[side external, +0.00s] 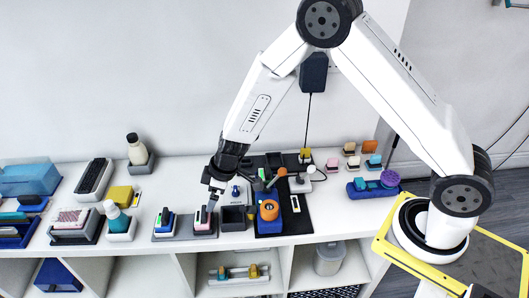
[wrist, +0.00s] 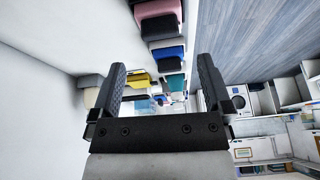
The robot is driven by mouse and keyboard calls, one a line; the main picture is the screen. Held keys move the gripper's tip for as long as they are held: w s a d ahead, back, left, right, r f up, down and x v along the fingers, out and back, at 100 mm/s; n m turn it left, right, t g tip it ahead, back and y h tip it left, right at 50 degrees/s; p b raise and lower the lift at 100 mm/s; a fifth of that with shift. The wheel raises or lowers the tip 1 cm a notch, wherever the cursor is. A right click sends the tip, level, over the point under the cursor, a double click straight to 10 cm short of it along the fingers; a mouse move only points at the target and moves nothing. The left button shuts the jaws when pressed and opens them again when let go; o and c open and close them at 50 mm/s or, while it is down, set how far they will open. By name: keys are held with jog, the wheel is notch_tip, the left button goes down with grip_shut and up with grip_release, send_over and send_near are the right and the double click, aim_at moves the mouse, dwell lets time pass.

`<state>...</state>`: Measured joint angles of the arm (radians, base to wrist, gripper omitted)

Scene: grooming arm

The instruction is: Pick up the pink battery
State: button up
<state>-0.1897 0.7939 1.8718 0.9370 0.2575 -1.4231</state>
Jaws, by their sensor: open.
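The pink battery (side external: 202,220) has a dark top part and stands in a grey holder near the front of the white table in the side view. My gripper (side external: 211,200) points down just above it, close to its top; I cannot tell whether they touch. In the wrist view my gripper (wrist: 161,64) has its two dark fingers wide apart with nothing held between them. A pink block (wrist: 155,9) with a dark part shows at the top edge of that view and looks like the battery, partly cut off.
A blue and black battery (side external: 164,219) stands left of the pink one in the same grey holder. A dark open box (side external: 233,219) and an orange and blue item (side external: 269,212) stand close on the right.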

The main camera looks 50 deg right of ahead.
aim_at(198, 217)
jog(key=shift+w+a+f+n, duration=0.15)
jog(key=shift+w+a+f, duration=0.15)
jog(key=shift+f, duration=0.15)
jog(key=shift+w+a+f+n, duration=0.15)
jog(key=shift+w+a+f, duration=0.1)
jog(key=shift+f, duration=0.15)
jog(key=shift+x, duration=1.3)
jog(key=shift+f, duration=0.1)
jog(key=shift+x, duration=2.5)
jog(key=shift+w+a, duration=0.1)
jog(key=shift+a, duration=0.05)
jog(key=c, duration=1.1)
jog(key=shift+o, duration=0.2)
jog(key=shift+r, duration=0.3)
